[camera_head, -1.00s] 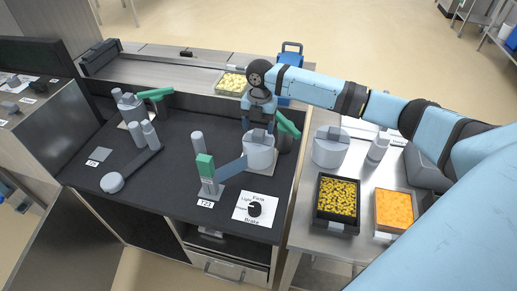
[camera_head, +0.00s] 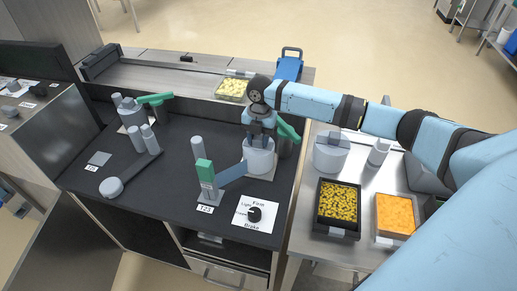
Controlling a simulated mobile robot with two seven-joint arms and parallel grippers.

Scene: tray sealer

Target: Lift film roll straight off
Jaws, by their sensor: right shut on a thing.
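The film roll (camera_head: 258,161) is a white-grey cylinder standing upright on a light plate on the dark machine top. A blue film strip (camera_head: 232,175) runs from its side to a green-topped post (camera_head: 206,180). My right gripper (camera_head: 259,141) points down from above and is shut on the top of the film roll. The fingertips are small and partly hidden. The roll appears to be still at its place, and any gap under it cannot be made out. My left gripper is not in view.
A green lever (camera_head: 288,132) stands close behind the roll. A brake dial (camera_head: 254,214) is in front. On the steel table at right are a spare white roll (camera_head: 330,154), a black tray of yellow pieces (camera_head: 338,203) and an orange tray (camera_head: 395,215).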

